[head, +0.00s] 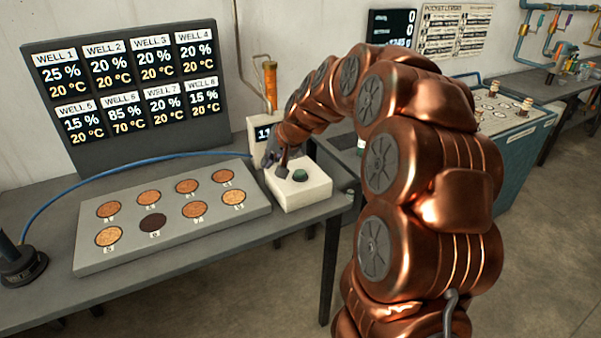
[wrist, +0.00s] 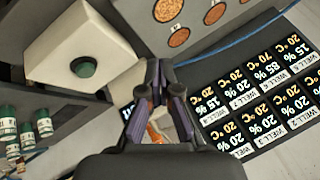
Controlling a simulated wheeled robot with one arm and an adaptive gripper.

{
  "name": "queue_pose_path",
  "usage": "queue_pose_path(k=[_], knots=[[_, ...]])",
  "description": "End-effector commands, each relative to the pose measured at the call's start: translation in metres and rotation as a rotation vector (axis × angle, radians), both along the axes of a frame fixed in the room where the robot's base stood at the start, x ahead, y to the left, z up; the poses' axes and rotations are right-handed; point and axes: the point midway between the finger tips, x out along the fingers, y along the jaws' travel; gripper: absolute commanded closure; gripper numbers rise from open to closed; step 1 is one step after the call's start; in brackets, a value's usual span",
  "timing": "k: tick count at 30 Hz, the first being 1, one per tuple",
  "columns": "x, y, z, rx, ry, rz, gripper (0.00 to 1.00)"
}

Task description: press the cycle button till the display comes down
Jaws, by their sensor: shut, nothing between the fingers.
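The green cycle button (head: 300,175) sits on top of a cream box (head: 303,192) at the table's right end. It also shows in the wrist view (wrist: 83,67), to the left of my fingers. My gripper (head: 281,166) is shut and empty, pointing down just left of the button in the head view and apart from it in the wrist view. A small display (head: 263,133) behind the box shows digits starting "11"; my arm hides the rest. A large dark display (head: 130,90) lists eight wells; well 6 reads 85 % and 70 °C.
A grey plate (head: 165,235) with several round wells lies left of the box; one well is dark. A blue cable (head: 120,168) arcs behind it from a black base (head: 20,262). An orange column (head: 270,85) stands behind the box.

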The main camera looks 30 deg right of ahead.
Motion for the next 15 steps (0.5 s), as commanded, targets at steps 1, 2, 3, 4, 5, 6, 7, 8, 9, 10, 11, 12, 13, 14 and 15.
queue_pose_path(k=[1, 2, 3, 4, 5, 6, 7, 8, 9, 10, 11, 12, 13, 14, 15], knots=[[0.014, -0.025, -0.003, 0.006, -0.024, -0.048, 1.0], [0.022, -0.039, -0.003, 0.008, -0.043, -0.074, 1.0], [0.031, -0.056, -0.002, 0.009, -0.067, -0.107, 1.0], [0.036, -0.068, -0.003, 0.009, -0.081, -0.131, 1.0], [0.041, -0.079, -0.004, 0.009, -0.092, -0.151, 1.0], [0.046, -0.093, -0.005, 0.01, -0.107, -0.177, 1.0], [0.049, -0.102, -0.005, 0.01, -0.117, -0.194, 1.0], [0.052, -0.111, -0.005, 0.008, -0.127, -0.21, 1.0], [0.055, -0.12, -0.004, 0.007, -0.138, -0.227, 1.0], [0.056, -0.126, -0.004, 0.005, -0.144, -0.237, 1.0], [0.058, -0.13, -0.005, 0.005, -0.149, -0.246, 1.0], [0.059, -0.135, -0.005, 0.004, -0.153, -0.255, 1.0], [0.06, -0.138, -0.006, 0.004, -0.157, -0.26, 1.0], [0.06, -0.14, -0.006, 0.004, -0.158, -0.264, 1.0], [0.061, -0.142, -0.006, 0.003, -0.16, -0.267, 1.0]])
